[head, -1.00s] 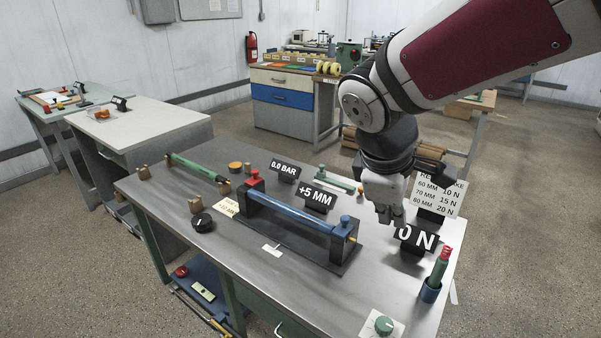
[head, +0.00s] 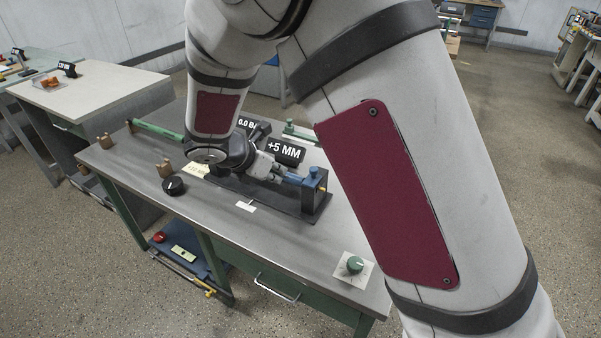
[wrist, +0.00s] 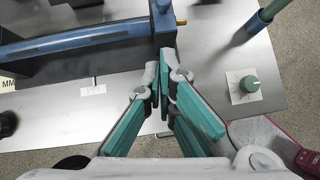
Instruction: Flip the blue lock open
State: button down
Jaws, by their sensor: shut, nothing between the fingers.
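The blue lock (head: 314,171) is a small blue knob on top of the dark end block at the right end of a black-based fixture. It also shows at the top of the wrist view (wrist: 161,5). A blue bar (wrist: 80,39) runs left from that block; my arm covers most of it in the head view. My gripper (wrist: 164,60) is shut and empty, its fingertips close to the near side of the end block, short of the knob. I cannot tell whether they touch the block. In the head view my gripper (head: 280,174) lies low over the fixture. The fixture's left end is hidden.
A +5 MM sign (head: 284,151) and a 0.0 BAR sign stand behind the fixture. A green knob (head: 355,264) on a white plate sits at the front right. A black knob (head: 173,186) lies at the left. The bench front between these knobs is mostly clear.

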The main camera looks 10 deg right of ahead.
dwell(0.3)
send_near(309, 176)
notch_tip(309, 176, down, 3)
jog(key=s+a, duration=0.2)
jog(key=d, duration=0.1)
jog(key=w+d, duration=0.1)
jog(key=d, duration=0.1)
jog(key=shift+w+f+p, duration=0.25)
jog(key=shift+w+p, duration=0.05)
jog(key=shift+w, duration=0.1)
jog(key=shift+w+d+f, duration=0.1)
jog(key=shift+w+d, duration=0.35)
jog(key=shift+d, duration=0.05)
jog(key=w+d+b, duration=0.1)
jog(key=w, duration=0.1)
jog(key=w+d+b, duration=0.1)
jog(key=d, duration=0.1)
jog(key=shift+w+d+f, duration=0.1)
jog(key=shift+w+d, duration=0.05)
jog(key=shift+w, duration=0.25)
